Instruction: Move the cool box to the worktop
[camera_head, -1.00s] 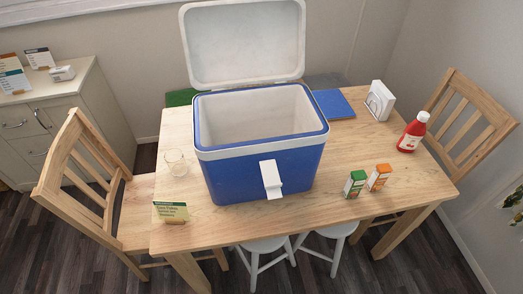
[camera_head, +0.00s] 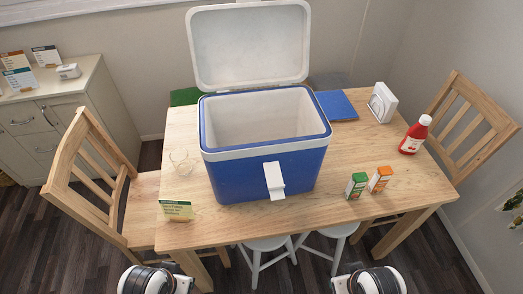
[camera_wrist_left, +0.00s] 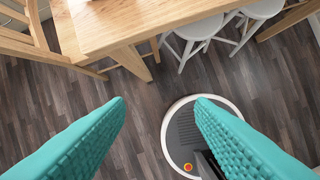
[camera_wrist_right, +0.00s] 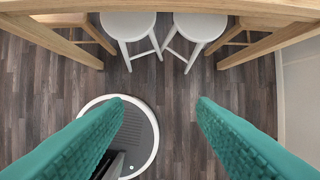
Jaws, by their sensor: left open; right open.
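The blue cool box (camera_head: 262,172) stands upright on the wooden table, its white lid (camera_head: 249,45) raised at the back. Its inside looks empty, and a white latch (camera_head: 274,180) hangs on its front. In the left wrist view my left gripper (camera_wrist_left: 160,115) is open and empty above the floor, in front of the table. In the right wrist view my right gripper (camera_wrist_right: 160,115) is open and empty, also short of the table. In the head view only parts of my arms show at the bottom edge; the fingers are out of sight there.
On the table (camera_head: 235,225) are a glass (camera_head: 181,163), a card (camera_head: 175,210), two small cartons (camera_head: 356,185), a ketchup bottle (camera_head: 415,135) and a napkin holder (camera_head: 382,102). Chairs (camera_head: 92,185) stand at both ends, white stools (camera_head: 265,245) in front. A cabinet (camera_head: 40,125) stands at left.

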